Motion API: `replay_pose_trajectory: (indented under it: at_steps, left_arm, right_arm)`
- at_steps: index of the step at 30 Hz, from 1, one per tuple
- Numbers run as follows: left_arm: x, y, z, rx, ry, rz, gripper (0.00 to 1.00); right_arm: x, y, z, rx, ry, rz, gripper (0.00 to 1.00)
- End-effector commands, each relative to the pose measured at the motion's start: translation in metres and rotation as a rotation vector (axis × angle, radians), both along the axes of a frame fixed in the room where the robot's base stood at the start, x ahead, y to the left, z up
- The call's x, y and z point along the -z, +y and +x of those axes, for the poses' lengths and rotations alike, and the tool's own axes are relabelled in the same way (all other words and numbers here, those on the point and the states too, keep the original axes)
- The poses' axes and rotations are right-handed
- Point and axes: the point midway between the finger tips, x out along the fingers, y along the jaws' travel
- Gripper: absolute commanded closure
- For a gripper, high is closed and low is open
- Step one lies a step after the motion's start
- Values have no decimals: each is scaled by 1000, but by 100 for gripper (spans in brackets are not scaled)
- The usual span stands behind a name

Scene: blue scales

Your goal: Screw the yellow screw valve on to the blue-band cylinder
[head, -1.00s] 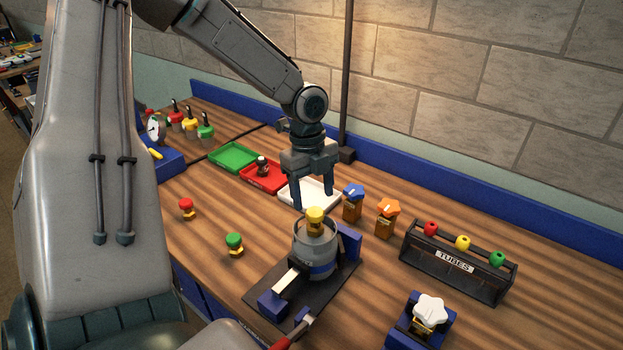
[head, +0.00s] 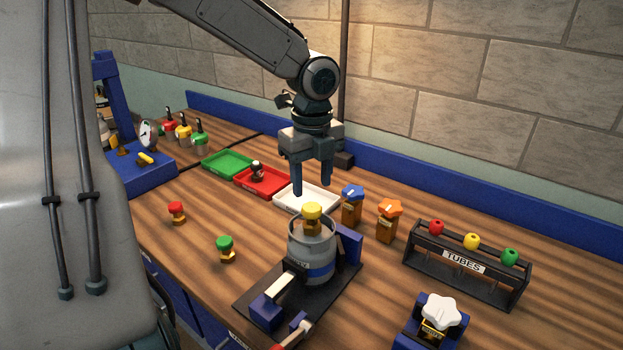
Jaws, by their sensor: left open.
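The yellow screw valve (head: 312,211) stands upright at the top of the grey cylinder with the blue band (head: 322,272). Its brass stem shows inside the cylinder's collar; how deep it is seated I cannot tell. The cylinder stands in a clamp fixture on a dark base plate (head: 252,290). My left gripper (head: 312,190) points down with its fingers apart and empty. Its fingertips appear just above and behind the yellow cap, apart from it. My right gripper is not in view.
Red (head: 177,212) and green (head: 226,248) valves stand at the left. Blue (head: 352,204) and orange (head: 388,220) valves stand right of the cylinder, near a tube rack (head: 468,265). Green, red and white (head: 300,197) trays lie behind. A white knob (head: 440,310) is at front right.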

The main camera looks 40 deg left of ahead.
Motion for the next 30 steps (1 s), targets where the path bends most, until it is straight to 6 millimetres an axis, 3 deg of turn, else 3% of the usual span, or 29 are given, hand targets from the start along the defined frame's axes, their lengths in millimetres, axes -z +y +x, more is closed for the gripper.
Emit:
replay_pose_trajectory:
  at_steps: [9,15,29,30]
  left_arm:
    - [58,0,-1,1,6,-2,52]
    - [85,0,-1,0,3,0,52]
    - [96,0,0,1,0,-1,52]
    - [96,0,0,1,0,-1,60]
  right_arm:
    - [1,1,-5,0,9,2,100]
    - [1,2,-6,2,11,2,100]
    - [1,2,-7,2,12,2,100]
    - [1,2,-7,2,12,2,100]
